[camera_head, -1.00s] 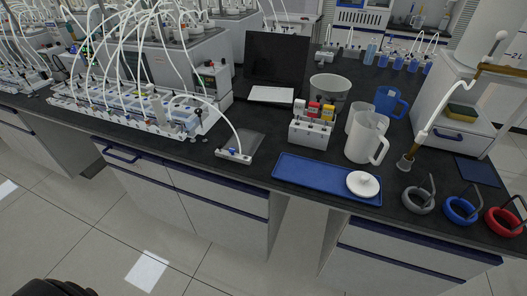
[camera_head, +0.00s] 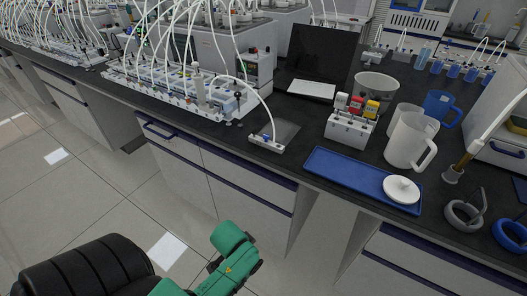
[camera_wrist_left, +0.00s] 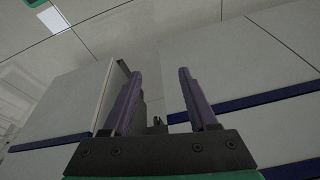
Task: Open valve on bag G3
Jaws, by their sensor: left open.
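A small white block with a blue valve-like part (camera_head: 266,139) lies near the front edge of the bench in the head view, with a white tube looping to it from the reactor rack. A flat grey bag (camera_head: 285,132) lies just behind it. No G3 label is readable, and the valve's setting is too small to tell. My left gripper (camera_wrist_left: 158,75) is open and empty in the left wrist view, in front of white cabinet fronts. In the head view my green left arm is low in front of the bench, well apart from the valve. My right gripper is not in view.
The reactor rack (camera_head: 180,92) with many tubes stands left of the bag. To the right are a bottle holder (camera_head: 349,131), a blue tray (camera_head: 345,176) with a white lid, and a white jug (camera_head: 407,142). Floor in front of the cabinets (camera_head: 222,170) is clear.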

